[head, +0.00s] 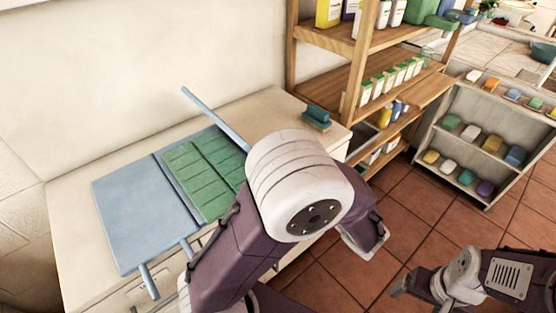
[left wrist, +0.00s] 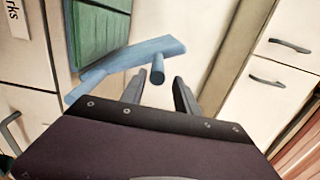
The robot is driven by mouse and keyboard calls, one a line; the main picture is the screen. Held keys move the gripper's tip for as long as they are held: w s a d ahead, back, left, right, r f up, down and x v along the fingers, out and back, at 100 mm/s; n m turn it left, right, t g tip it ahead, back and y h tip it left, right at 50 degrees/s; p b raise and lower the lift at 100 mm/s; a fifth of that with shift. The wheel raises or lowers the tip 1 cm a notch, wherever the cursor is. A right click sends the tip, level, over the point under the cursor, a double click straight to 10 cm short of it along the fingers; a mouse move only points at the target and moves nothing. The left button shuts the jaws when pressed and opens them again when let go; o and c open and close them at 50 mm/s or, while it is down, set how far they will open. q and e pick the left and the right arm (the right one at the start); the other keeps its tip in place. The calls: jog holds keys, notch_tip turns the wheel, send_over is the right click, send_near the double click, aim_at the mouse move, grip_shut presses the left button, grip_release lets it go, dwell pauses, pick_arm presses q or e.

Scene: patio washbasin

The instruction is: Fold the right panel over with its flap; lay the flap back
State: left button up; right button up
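A blue folding board lies on the counter. Its left panel (head: 140,215) is flat and bare. A green creased cloth (head: 200,172) lies on the board's middle and also shows in the left wrist view (left wrist: 98,30). A thin blue strip (head: 212,116) slants up behind the cloth; its lower end is hidden by my left arm, as is the board's right side. In the left wrist view a blue flap (left wrist: 125,60) carries a short peg (left wrist: 158,70). My left gripper (left wrist: 158,92) is open, its fingers apart around the peg's position. My right gripper (head: 402,287) is low at right, its fingers unclear.
A blue-green brush (head: 317,116) sits at the counter's right back. A wooden shelf (head: 400,80) with bottles stands right of the counter. A low grey shelf (head: 490,140) holds small coloured items. Tiled floor (head: 390,185) is clear between.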

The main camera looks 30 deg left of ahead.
pick_arm(q)
jog(key=shift+d, duration=0.1)
jog(key=v, duration=0.9)
